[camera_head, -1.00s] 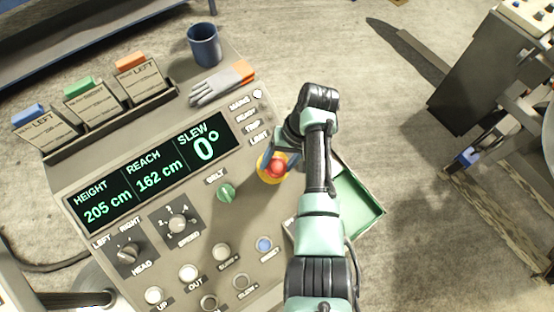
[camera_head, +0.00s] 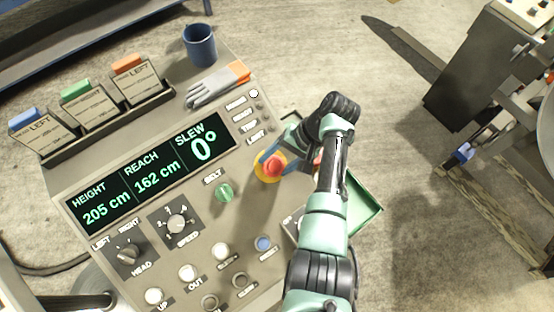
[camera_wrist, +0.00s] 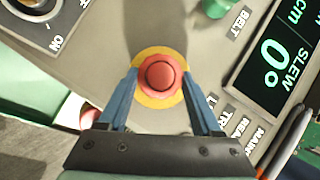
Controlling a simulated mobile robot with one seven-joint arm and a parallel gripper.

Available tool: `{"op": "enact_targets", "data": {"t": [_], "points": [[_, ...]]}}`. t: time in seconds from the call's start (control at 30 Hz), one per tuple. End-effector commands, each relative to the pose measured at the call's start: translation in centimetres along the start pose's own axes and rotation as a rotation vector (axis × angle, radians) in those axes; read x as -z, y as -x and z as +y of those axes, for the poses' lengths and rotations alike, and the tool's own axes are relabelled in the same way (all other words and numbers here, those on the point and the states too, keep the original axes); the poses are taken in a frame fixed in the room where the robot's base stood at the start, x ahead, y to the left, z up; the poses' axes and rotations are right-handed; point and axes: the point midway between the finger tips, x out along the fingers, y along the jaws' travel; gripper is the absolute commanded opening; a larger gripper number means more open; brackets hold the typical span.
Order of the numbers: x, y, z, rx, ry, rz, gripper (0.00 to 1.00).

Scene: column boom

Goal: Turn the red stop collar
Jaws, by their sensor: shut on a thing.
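The red stop collar (camera_head: 273,166) is a round red knob on a yellow disc (camera_head: 260,172) on the sloping grey control panel. In the wrist view the red collar (camera_wrist: 160,77) is at the upper middle, with a raised round centre. My gripper (camera_head: 282,158) reaches it from the right. In the wrist view the blue fingers of my gripper (camera_wrist: 161,92) stand on either side of the collar, shut on it. The fingertips lie over the yellow disc (camera_wrist: 160,102).
The panel has a green belt knob (camera_head: 224,192), a speed dial (camera_head: 177,224), a blue button (camera_head: 263,243) and a display (camera_head: 150,170). Gloves (camera_head: 218,85) and a blue mug (camera_head: 200,45) lie beyond. A green tray (camera_head: 362,208) sits right of the panel, partly behind my arm.

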Motion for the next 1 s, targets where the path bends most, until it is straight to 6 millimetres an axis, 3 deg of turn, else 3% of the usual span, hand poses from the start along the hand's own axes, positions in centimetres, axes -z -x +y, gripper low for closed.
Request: {"op": "enact_targets", "data": {"t": [0.2, 0.23, 0.4, 0.77, 1.0], "points": [[0.1, 0.0, 0.0, 0.0, 0.001, 0.006, 0.1], [0.1, 0.0, 0.0, 0.0, 0.001, 0.006, 0.68], [0.1, 0.0, 0.0, -0.001, 0.001, 0.004, 0.96], [0.1, 0.4, 0.0, -0.001, 0.002, 0.004, 0.96], [0.3, 4.3, 0.1, 0.0, 0.003, 0.01, 0.96]]}}
